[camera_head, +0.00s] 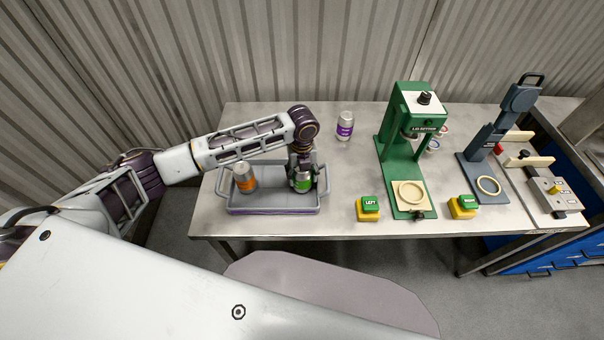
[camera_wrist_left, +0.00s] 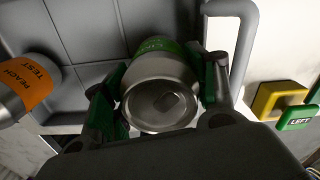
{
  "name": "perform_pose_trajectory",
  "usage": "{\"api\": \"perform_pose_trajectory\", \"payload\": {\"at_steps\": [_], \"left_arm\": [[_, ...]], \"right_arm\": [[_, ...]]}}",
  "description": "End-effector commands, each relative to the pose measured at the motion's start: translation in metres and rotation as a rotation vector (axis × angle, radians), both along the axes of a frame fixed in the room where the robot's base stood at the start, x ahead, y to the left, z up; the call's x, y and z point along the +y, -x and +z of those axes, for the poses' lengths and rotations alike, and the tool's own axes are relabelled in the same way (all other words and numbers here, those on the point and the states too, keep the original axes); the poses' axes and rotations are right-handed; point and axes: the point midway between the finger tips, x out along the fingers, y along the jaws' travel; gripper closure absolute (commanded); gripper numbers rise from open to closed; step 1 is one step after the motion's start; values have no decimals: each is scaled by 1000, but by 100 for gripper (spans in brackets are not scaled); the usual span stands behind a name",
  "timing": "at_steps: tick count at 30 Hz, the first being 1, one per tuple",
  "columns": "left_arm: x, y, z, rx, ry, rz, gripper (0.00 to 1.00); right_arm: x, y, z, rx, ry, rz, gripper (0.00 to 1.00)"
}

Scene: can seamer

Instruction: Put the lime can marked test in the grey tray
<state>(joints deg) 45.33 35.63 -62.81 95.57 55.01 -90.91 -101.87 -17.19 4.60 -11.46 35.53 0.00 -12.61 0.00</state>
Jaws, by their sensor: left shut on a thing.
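The lime can (camera_head: 303,185) is silver with a green label and stands upright within the right part of the grey tray (camera_head: 275,208). My left gripper (camera_head: 301,174) is shut on it from above. In the left wrist view the lime can (camera_wrist_left: 160,88) sits between both fingers, its lid facing the camera and its label partly hidden. I cannot tell whether its base touches the tray floor. A peach can (camera_head: 244,178) with an orange label stands in the left part of the tray; the wrist view shows the words PEACH TEST on it (camera_wrist_left: 28,88). My right gripper is out of view.
A purple-labelled can (camera_head: 345,126) stands behind the tray. The green seamer (camera_head: 408,150) is to the right, with yellow-and-green LEFT (camera_head: 368,208) and RIGHT (camera_head: 463,207) buttons in front. A dark blue press (camera_head: 492,150) stands further right. The table between tray and seamer is mostly clear.

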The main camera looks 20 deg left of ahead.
Motion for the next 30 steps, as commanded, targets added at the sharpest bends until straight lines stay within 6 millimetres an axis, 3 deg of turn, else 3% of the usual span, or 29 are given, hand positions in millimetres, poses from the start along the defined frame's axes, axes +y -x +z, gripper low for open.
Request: {"api": "perform_pose_trajectory", "payload": {"at_steps": [3,4,8,22,30], "left_arm": [[0,0,-2,0,1,0,78],[0,0,-2,0,0,0,39],[0,0,-2,0,0,0,22],[0,0,1,0,0,0,21],[0,-1,23,-2,-1,-1,21]], "right_arm": [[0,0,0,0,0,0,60],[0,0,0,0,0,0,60],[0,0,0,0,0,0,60],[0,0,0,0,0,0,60],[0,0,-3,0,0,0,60]]}}
